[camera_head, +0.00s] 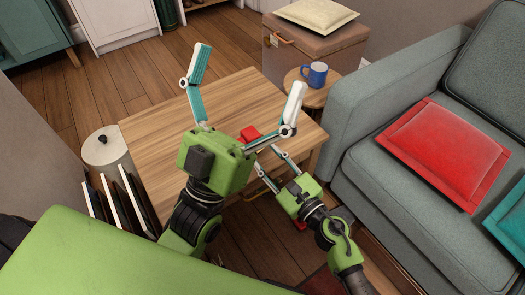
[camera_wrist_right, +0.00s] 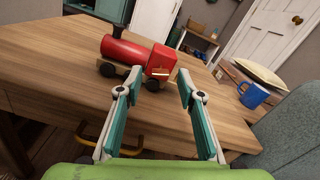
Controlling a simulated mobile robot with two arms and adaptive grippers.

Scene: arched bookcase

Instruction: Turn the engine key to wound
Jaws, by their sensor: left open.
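A red toy train engine (camera_wrist_right: 128,51) with dark wheels and a chimney stands upright on the wooden table (camera_wrist_right: 45,70). In the head view only a little of the red engine (camera_head: 250,133) shows, the rest hidden by my left gripper. A small pale bar (camera_wrist_right: 160,72) at the cab may be the key; its turn position is unclear. My right gripper (camera_wrist_right: 156,92) is open and empty, its fingers pointing toward the cab end, apart from the engine. My left gripper (camera_head: 248,72) is spread wide open and empty above the table.
A blue mug (camera_head: 315,74) stands on a small round side table (camera_head: 308,94) at the table's right. A grey sofa (camera_head: 385,105) with a red cushion (camera_head: 443,148) is on the right. Books (camera_head: 128,200) and a white bin (camera_head: 103,146) are at the left. The table's left half is clear.

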